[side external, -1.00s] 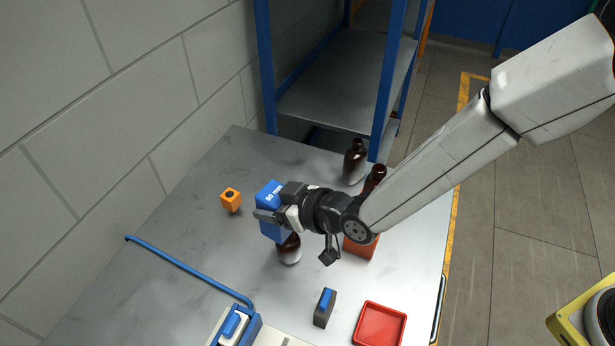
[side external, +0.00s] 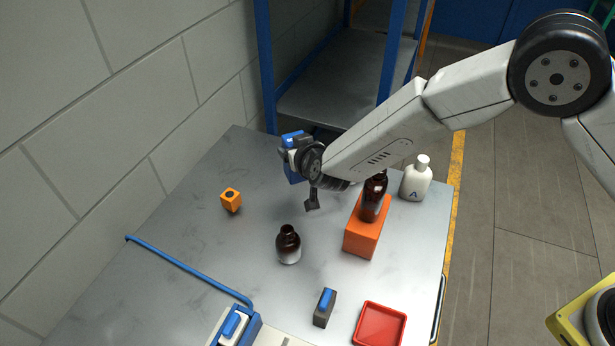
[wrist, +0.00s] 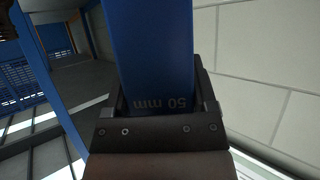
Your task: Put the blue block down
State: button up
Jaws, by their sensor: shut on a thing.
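The blue block (side external: 293,172) is in my gripper (side external: 290,150) near the back of the metal table in the side view. My gripper is shut on it, and the wrist partly hides it. In the wrist view the blue block (wrist: 150,55) fills the upper middle, with "50 mm" printed on it, between the dark fingers of my gripper (wrist: 155,110). It looks held above the table; whether its lower end touches the surface cannot be told.
An amber bottle (side external: 288,246) stands mid-table. Another amber bottle (side external: 374,198) is on an orange block (side external: 362,238). A white bottle (side external: 416,178) stands at right. A small orange cube (side external: 231,200) sits left. A red tray (side external: 381,326) is in front.

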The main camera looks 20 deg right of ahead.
jog(key=shift+f, duration=0.1)
jog(key=shift+f, duration=3)
jog(key=shift+f, duration=0.1)
jog(key=shift+f, duration=1.8)
jog(key=shift+f, duration=0.15)
jog(key=o, duration=1.3)
jog(key=shift+o, duration=0.2)
jog(key=v, duration=1.2)
